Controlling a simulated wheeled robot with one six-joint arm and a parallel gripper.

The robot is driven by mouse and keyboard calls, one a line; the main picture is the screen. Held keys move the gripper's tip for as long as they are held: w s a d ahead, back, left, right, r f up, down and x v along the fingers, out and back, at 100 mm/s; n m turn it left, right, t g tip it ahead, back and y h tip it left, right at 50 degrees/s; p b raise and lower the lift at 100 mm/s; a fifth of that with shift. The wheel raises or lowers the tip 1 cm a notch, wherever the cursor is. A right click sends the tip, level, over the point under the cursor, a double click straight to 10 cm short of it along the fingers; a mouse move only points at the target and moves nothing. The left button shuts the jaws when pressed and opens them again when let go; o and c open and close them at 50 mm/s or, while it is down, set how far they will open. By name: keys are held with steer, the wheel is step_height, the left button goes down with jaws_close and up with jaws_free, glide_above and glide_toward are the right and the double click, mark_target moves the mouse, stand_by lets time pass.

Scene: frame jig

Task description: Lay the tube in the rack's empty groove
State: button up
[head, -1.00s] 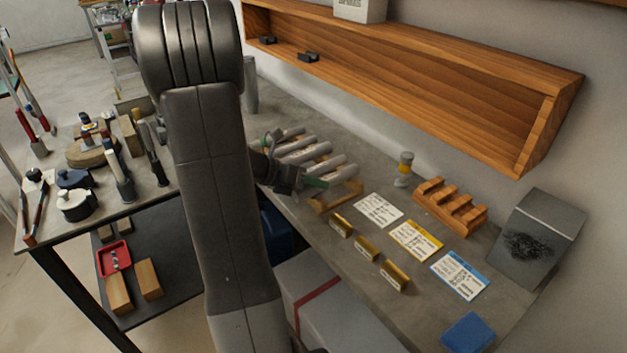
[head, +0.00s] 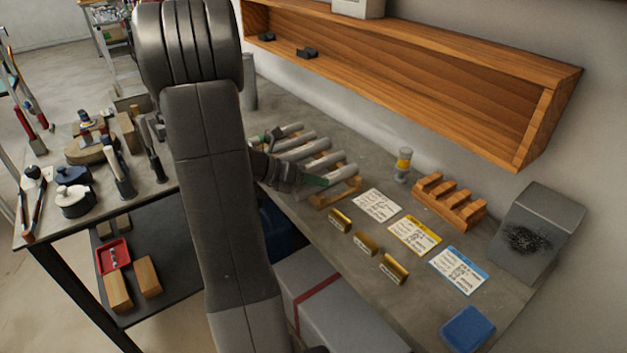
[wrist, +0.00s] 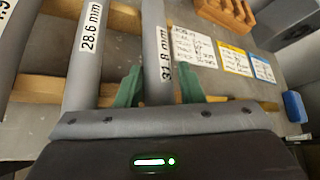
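Several grey tubes lie side by side across a wooden rack (head: 322,200) on the bench; its rails also show in the wrist view (wrist: 30,90). In the wrist view one tube is labelled 28.6 mm (wrist: 84,75) and the one to its right 31.8 mm (wrist: 153,30). My gripper (wrist: 160,85) has its green fingers on either side of the 31.8 mm tube, with narrow gaps showing. The near end of that tube is hidden behind my gripper body. In the head view my gripper (head: 308,183) is low at the rack's near end. I cannot make out an empty groove.
A grey box (head: 540,235) and a blue block (head: 467,328) are farther right. A wooden shelf (head: 420,85) hangs above the bench.

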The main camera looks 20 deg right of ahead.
steer(key=shift+s+a+f, duration=0.1)
steer(key=shift+s+f, duration=0.1)
steer(key=shift+f, duration=0.4)
steer(key=r+p, duration=0.5)
steer(key=r, duration=0.1)
steer(key=r+p, duration=0.3)
steer(key=shift+w+r+p, duration=0.3)
steer(key=shift+f, duration=0.25)
step_height(320, 180, down, 8)
steer(key=b, duration=0.7)
steer(key=shift+r, duration=0.2)
